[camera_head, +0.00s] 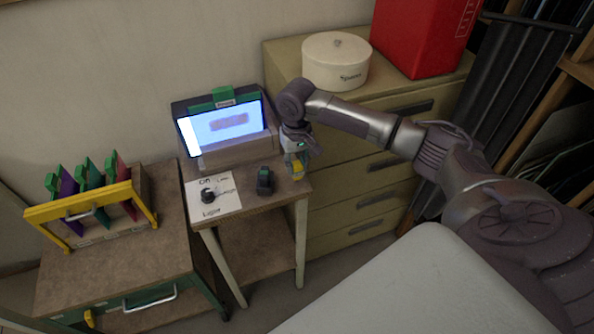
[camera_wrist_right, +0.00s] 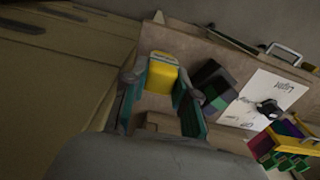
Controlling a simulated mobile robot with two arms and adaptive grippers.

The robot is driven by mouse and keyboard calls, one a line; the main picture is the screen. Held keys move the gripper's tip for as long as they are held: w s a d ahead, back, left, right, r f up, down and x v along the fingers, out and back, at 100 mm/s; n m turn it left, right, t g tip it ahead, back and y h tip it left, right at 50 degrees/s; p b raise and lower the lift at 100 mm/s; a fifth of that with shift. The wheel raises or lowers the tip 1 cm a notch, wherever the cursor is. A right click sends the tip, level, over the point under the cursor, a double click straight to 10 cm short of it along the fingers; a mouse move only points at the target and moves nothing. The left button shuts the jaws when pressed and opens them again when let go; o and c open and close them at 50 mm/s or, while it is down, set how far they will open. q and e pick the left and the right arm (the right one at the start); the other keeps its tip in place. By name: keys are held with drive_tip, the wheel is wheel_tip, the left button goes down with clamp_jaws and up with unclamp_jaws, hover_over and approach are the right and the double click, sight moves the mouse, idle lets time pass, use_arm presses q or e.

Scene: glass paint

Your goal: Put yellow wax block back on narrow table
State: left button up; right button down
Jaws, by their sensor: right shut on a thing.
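The yellow wax block (camera_head: 298,168) is between the fingers of my right gripper (camera_head: 296,160) at the right end of the narrow table (camera_head: 238,208). In the right wrist view the yellow block (camera_wrist_right: 163,76) sits between the two teal-lined fingers of the right gripper (camera_wrist_right: 160,88), which is shut on it. The narrow table's brown top (camera_wrist_right: 190,50) shows around the block there. I cannot tell whether the block touches the tabletop. My left gripper is not in view.
A dark block with green (camera_head: 265,181) and a white paper with a black knob (camera_head: 213,196) are on the narrow table. A lit screen box (camera_head: 224,125) stands behind. A yellow-framed rack (camera_head: 91,206) is left; a drawer cabinet (camera_head: 365,165) is right.

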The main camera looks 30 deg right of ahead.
sight(297, 173)
wheel_tip(297, 173, down, 3)
drive_tip(key=shift+s+f+p, duration=0.1)
drive_tip(key=shift+f+p, duration=0.1)
drive_tip(key=shift+p, duration=0.1)
drive_tip(key=c, duration=0.9)
unclamp_jaws()
wheel_tip(297, 173, up, 12)
drive_tip(key=shift+r+b, duration=0.1)
drive_tip(key=shift+b, duration=0.65)
